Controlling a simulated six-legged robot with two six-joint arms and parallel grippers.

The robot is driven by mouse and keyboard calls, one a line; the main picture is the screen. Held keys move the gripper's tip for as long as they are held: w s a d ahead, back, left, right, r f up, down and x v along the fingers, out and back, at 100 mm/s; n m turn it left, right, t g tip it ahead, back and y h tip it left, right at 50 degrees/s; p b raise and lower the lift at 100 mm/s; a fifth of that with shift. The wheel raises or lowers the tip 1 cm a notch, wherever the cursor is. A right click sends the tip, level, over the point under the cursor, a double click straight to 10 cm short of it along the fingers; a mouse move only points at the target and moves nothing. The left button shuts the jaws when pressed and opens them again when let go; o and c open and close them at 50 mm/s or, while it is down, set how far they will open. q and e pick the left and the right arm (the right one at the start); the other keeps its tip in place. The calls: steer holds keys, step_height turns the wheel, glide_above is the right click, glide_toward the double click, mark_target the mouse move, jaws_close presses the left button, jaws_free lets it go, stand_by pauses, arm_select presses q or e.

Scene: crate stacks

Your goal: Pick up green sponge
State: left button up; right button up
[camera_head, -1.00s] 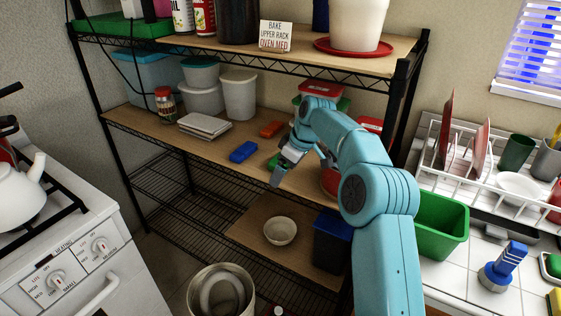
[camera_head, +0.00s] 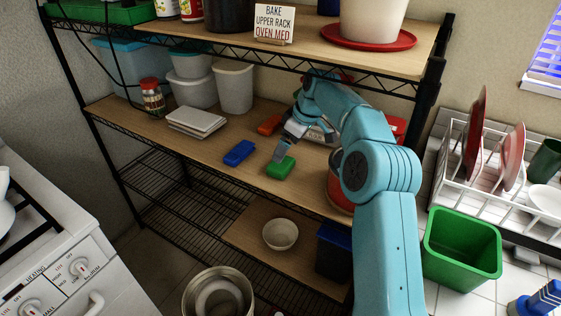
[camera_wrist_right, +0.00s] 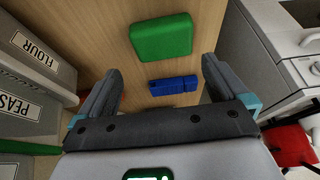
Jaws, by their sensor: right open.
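The green sponge (camera_head: 281,167) lies flat on the wooden middle shelf (camera_head: 214,168), near its front edge. It also shows whole in the right wrist view (camera_wrist_right: 161,38), beyond the fingertips and roughly centred between them. My right gripper (camera_head: 284,150) is just behind and above the sponge in the head view. In the wrist view its two fingers (camera_wrist_right: 161,68) are spread apart with nothing between them but the shelf and a blue block beyond. The sponge is apart from both fingers. My left gripper is not in view.
Labelled containers (camera_wrist_right: 42,57) stand close on the left in the wrist view. The upper shelf (camera_head: 226,32) overhangs this shelf. A green bin (camera_head: 462,245) stands at right.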

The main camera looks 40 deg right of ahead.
mark_target(282, 163)
steer(key=shift+s+a+f, duration=0.1)
steer(key=shift+a, duration=0.25)
steer(key=x, duration=0.5)
steer(key=shift+f, duration=0.35)
steer(key=shift+a+f, duration=0.1)
steer(key=shift+f, duration=0.15)
steer(key=shift+w+f, duration=0.2)
steer(key=shift+f, duration=0.15)
steer(key=shift+r, duration=0.1)
steer(key=c, duration=0.7)
steer(key=shift+o, duration=0.2)
